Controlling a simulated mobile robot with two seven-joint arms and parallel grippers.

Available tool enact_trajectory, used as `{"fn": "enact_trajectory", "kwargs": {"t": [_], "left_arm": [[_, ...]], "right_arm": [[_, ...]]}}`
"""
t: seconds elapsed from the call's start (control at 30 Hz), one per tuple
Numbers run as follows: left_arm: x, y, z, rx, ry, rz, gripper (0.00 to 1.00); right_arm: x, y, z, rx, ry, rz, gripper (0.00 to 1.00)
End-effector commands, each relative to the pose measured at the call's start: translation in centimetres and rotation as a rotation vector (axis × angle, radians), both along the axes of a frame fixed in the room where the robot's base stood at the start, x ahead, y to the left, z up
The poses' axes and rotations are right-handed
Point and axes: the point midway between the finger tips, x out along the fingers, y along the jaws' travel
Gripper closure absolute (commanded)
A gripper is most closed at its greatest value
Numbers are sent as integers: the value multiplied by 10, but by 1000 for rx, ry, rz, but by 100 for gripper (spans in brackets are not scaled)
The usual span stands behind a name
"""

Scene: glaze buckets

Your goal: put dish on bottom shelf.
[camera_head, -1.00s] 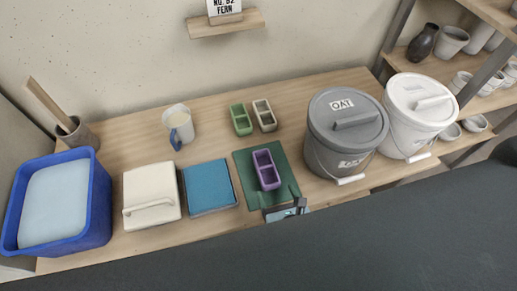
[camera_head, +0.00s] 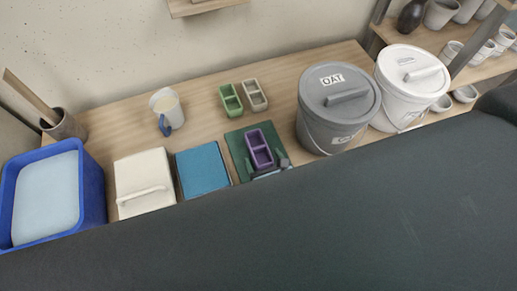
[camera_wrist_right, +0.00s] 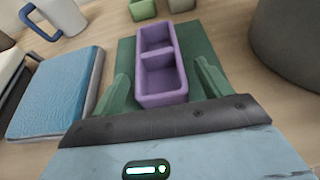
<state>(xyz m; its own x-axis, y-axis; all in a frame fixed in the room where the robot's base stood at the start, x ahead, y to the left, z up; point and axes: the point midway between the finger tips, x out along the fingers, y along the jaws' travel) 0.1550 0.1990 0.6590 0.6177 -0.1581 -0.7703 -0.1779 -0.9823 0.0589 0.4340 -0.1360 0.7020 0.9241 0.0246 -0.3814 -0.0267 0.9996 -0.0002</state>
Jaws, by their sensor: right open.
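The purple two-compartment dish (camera_head: 260,148) stands on a dark green mat (camera_head: 236,142) on the table. In the right wrist view the dish (camera_wrist_right: 163,75) is straight ahead. My right gripper (camera_head: 268,168) is at the near end of the dish. Its jaws are open, with one green finger on each side of the dish in the wrist view (camera_wrist_right: 164,88). I cannot tell whether either finger touches it. The shelf unit is at the far right; its lower board (camera_head: 452,112) is partly hidden by the white bucket and my arm. My left gripper is not in view.
Green (camera_head: 231,100) and beige (camera_head: 254,95) dishes stand behind the mat. A grey OAT bucket (camera_head: 338,110) and a white-lidded bucket (camera_head: 410,85) stand to the right.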

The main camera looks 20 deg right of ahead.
Motion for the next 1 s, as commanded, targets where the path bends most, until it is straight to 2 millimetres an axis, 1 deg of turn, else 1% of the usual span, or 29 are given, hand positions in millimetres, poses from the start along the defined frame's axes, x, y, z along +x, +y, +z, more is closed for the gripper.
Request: {"fn": "enact_trajectory", "kwargs": {"t": [0.03,0.2,0.3,0.5,0.57,1.0], "left_arm": [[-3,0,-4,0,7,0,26],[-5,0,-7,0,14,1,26],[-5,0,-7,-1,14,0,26],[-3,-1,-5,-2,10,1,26],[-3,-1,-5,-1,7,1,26],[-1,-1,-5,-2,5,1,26]], "right_arm": [[7,0,-6,-1,2,-2,23],[24,1,-14,1,3,0,23],[28,1,-15,1,2,0,23],[28,1,-14,1,2,0,23],[28,1,-14,1,2,0,29],[28,1,-14,0,2,0,86]]}}
